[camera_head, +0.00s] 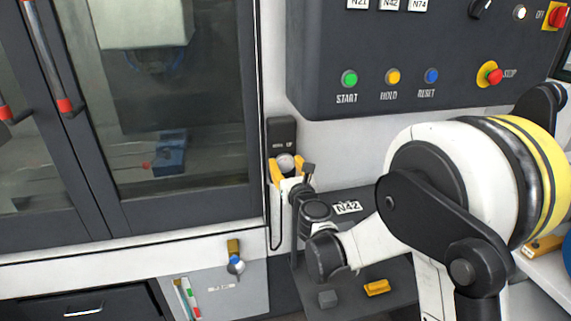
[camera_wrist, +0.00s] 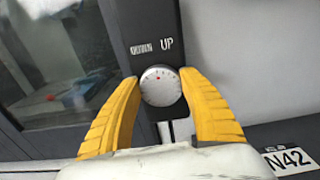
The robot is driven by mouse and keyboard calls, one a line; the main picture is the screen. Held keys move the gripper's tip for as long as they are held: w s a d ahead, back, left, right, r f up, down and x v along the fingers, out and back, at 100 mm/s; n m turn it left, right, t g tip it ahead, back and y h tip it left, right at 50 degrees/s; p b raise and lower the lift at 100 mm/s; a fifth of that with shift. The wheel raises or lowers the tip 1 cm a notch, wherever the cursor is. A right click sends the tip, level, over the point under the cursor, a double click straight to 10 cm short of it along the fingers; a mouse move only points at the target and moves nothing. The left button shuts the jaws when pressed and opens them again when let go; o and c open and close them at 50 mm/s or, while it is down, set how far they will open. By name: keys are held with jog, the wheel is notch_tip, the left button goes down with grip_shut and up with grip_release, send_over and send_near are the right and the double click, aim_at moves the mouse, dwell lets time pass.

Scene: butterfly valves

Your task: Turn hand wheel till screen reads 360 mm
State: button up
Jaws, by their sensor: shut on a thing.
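The hand wheel (camera_wrist: 160,88) is a round silver knob with a scale and a red dot near its upper middle. It sits on a dark upright panel (camera_wrist: 150,22). A small screen (camera_wrist: 141,48) with light digits is above it, beside the word UP. The digits are too small to read surely. My gripper (camera_wrist: 160,80) has its yellow fingers on the left and right sides of the wheel, shut on it. In the head view, the wheel (camera_head: 286,163) shows between the fingers of my gripper (camera_head: 285,166), and the panel's digits are tiny.
A glass-doored machine (camera_head: 180,120) stands left. A control box (camera_head: 430,60) with START, HOLD, RESET and STOP buttons is above right. A dark shelf with an N42 label (camera_head: 347,207) and a yellow block (camera_head: 376,288) lies below. My arm covers the right side.

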jog(key=shift+m, duration=0.3)
jog(key=m, duration=0.3)
jog(key=shift+d+m+b, duration=0.1)
jog(key=shift+m+b, duration=0.2)
jog(key=shift+b, duration=0.05)
jog(key=m, duration=0.3)
jog(key=shift+w+m, duration=0.1)
jog(key=shift+m, duration=0.2)
jog(key=m, duration=0.3)
jog(key=shift+d+f+m+b, duration=0.1)
jog(key=shift+m+b, duration=0.2)
jog(key=shift+b, duration=0.1)
jog(key=m, duration=0.3)
jog(key=shift+f+m, duration=0.1)
jog(key=shift+m, duration=0.2)
jog(key=m, duration=0.5)
jog(key=shift+f+b, duration=0.15)
jog(key=shift+b, duration=0.25)
jog(key=m, duration=0.5)
jog(key=shift+f, duration=0.1)
jog(key=shift+m, duration=0.5)
